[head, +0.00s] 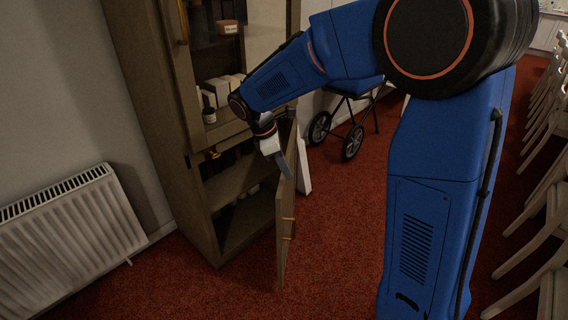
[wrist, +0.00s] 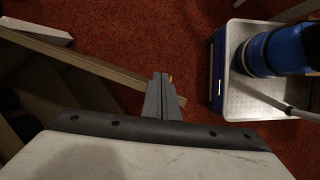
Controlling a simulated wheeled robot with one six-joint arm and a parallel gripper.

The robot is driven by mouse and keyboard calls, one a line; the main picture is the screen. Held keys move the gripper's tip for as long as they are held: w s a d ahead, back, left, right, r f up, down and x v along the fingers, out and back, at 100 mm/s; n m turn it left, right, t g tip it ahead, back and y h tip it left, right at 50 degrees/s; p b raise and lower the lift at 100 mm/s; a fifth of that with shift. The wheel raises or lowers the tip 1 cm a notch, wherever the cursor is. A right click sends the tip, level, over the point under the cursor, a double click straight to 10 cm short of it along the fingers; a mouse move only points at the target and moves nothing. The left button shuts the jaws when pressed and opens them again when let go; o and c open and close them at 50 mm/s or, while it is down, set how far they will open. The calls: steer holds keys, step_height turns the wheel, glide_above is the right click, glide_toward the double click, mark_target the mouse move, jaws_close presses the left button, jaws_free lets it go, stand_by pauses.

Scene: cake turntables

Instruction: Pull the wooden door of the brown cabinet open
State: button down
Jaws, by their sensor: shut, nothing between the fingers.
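The brown cabinet (head: 160,110) stands at the left in the head view. Its lower wooden door (head: 284,235) is swung well outward, leaving the lower shelves exposed. Gold handle parts (head: 288,219) show on the door's outer side. My gripper (head: 286,168) points down at the top of the door, its fingers shut and empty. In the wrist view the door's top edge (wrist: 95,65) runs diagonally from upper left to the shut fingers (wrist: 160,98), which overlap it near its free end. I cannot tell whether the fingers touch the door.
A white radiator (head: 65,225) is on the left wall. A wheeled cart (head: 352,120) stands behind my arm. Several pale chairs (head: 545,210) line the right side. Red carpet (head: 200,295) is clear in front of the cabinet. Bottles and boxes sit on the upper shelf.

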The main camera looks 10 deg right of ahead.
steer(key=d+f, duration=0.4)
steer(key=d, duration=0.1)
steer(key=shift+s+d+f, duration=0.25)
steer(key=shift+s+d, duration=0.15)
steer(key=shift+d, duration=0.3)
stand_by(0.6)
stand_by(1.2)
